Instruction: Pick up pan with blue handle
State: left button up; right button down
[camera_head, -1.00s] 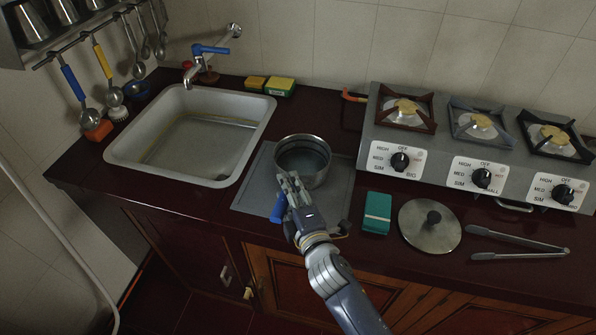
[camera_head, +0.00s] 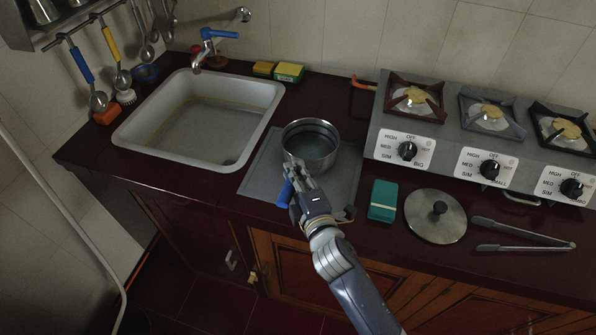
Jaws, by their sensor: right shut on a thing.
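The steel pan (camera_head: 312,146) stands on a grey mat (camera_head: 259,178) between the sink and the stove. Its blue handle (camera_head: 285,194) points toward the counter's front edge. My right gripper (camera_head: 300,178) reaches in from the lower right and is shut on the handle, just in front of the pan body. The fingers hide much of the handle, and its blue end shows at their left. I cannot tell whether the pan is off the mat. My left gripper is not in view.
The sink (camera_head: 130,137) is at the left and the stove (camera_head: 448,126) at the right. A teal box (camera_head: 383,200), a lid (camera_head: 436,222) and tongs (camera_head: 520,236) lie right of the mat. Sponges (camera_head: 288,72) lie at the back. Utensils hang at the upper left.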

jog(key=shift+r, duration=0.65)
notch_tip(320, 180, up, 2)
jog(key=shift+r, duration=0.2)
jog(key=f+b+v, duration=0.1)
jog(key=b+v, duration=0.2)
jog(key=v, duration=1.3)
jog(key=shift+d, duration=0.4)
